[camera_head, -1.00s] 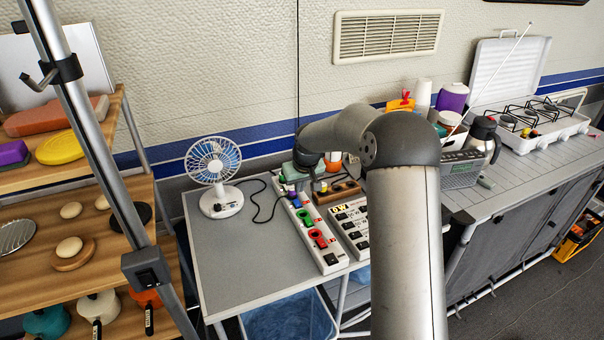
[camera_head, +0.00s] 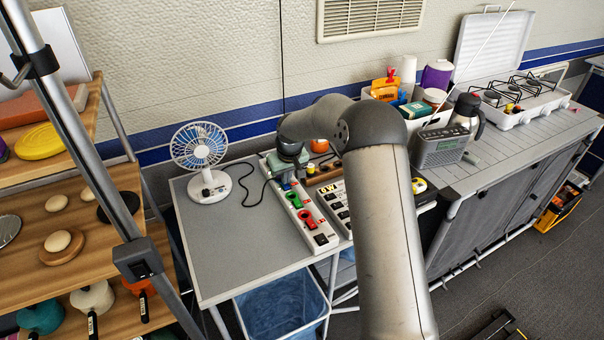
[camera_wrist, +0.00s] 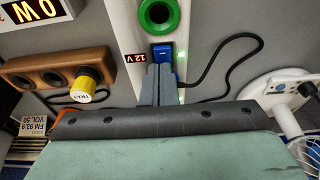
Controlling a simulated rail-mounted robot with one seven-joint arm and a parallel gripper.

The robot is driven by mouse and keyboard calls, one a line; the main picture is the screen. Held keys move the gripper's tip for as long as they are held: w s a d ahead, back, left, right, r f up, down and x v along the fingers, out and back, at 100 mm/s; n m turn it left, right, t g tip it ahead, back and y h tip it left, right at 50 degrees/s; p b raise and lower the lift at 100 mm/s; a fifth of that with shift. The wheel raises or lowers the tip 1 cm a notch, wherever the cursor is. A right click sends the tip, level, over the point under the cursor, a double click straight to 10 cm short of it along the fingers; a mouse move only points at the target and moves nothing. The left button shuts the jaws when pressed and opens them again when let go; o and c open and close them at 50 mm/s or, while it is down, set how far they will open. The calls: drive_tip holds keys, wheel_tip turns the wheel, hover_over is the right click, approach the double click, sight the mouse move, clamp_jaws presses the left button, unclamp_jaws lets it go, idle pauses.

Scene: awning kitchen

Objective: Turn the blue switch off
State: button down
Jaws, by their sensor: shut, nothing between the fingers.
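My gripper (camera_wrist: 158,70) is shut and empty. In the wrist view its fingertips are at the lower edge of the switch and cover part of it; I cannot tell whether they touch. In the head view the strip (camera_head: 316,236) lies on the grey table and my gripper (camera_head: 287,183) is low over its far end. The switch is mostly hidden there.
A desk fan (camera_head: 200,158) stands left of the strip, its black cable (camera_wrist: 245,62) looping beside the switch. A wooden block with sockets and a yellow plug (camera_wrist: 83,85) lies on the other side. Bare table (camera_head: 235,235) is in front of the fan.

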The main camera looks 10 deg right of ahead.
drive_tip(key=shift+d+f, duration=0.2)
drive_tip(key=shift+f, duration=0.15)
drive_tip(key=shift+s+a+f, duration=0.1)
drive_tip(key=shift+s, duration=0.1)
drive_tip(key=shift+s+f, duration=0.1)
drive_tip(key=shift+f, duration=0.05)
drive_tip(key=shift+s+d, duration=0.25)
drive_tip(key=shift+s, duration=0.4)
drive_tip(key=p+v, duration=0.1)
drive_tip(key=v, duration=0.1)
drive_tip(key=w+p+v, duration=0.1)
drive_tip(key=v, duration=0.2)
drive_tip(key=shift+a+r, duration=0.1)
drive_tip(key=shift+r, duration=0.25)
drive_tip(key=s+b+v, duration=0.1)
drive_tip(key=v, duration=0.8)
drive_tip(key=shift+b, duration=0.4)
